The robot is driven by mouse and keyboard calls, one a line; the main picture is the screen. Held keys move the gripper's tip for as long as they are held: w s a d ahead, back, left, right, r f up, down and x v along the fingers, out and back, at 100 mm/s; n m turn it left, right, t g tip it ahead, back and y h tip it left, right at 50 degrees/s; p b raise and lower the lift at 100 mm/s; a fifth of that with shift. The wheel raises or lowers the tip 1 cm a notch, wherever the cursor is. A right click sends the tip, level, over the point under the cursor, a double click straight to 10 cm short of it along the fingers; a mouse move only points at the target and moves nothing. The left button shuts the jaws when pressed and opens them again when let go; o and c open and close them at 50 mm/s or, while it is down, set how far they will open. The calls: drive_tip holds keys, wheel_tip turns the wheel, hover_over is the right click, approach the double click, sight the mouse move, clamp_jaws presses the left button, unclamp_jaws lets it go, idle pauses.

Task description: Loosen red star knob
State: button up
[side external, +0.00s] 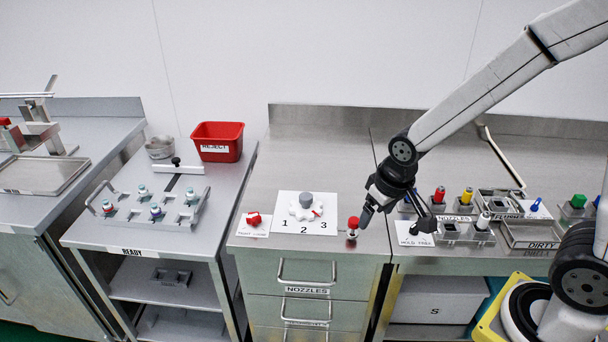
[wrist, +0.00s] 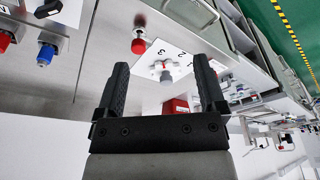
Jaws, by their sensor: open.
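A small red knob (side external: 253,218) with a lobed look sits on a white label plate at the left of the middle bench in the side view. A second red knob (side external: 353,224), rounded on a silver base, stands at the bench's front right; it also shows in the wrist view (wrist: 138,46). My gripper (side external: 397,214) points down just right of the rounded knob, its jaws apart and empty. In the wrist view, both fingers of my gripper (wrist: 163,66) are spread with nothing between them. I cannot clearly pick out the left red knob there.
A white star-shaped dial (side external: 305,208) with a grey hub sits on a card numbered 1 to 3, between the red knobs. A red REJECT bin (side external: 217,141) stands behind left. Nozzles and trays (side external: 466,230) crowd the right bench. The middle bench's back is clear.

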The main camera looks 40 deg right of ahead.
drive_tip(key=w+a+f+m+h, duration=0.1)
drive_tip(key=w+a, duration=0.2)
drive_tip(key=w, duration=0.5)
drive_tip(key=w+a+f+m, duration=0.1)
drive_tip(key=w+a+m, duration=0.15)
drive_tip(key=w, duration=0.45)
drive_tip(key=m+t+h, duration=0.1)
drive_tip(key=m, duration=0.2)
approach(253, 215)
drive_tip(key=f, duration=0.1)
drive_tip(key=shift+w+f+n, duration=0.1)
drive_tip(key=shift+w+n, duration=0.05)
drive_tip(key=shift+n, duration=0.1)
drive_tip(key=shift+d+f, duration=0.1)
drive_tip(key=shift+f, duration=0.1)
drive_tip(key=shift+x, duration=3.7)
drive_tip(key=shift+d, duration=0.1)
clamp_jaws()
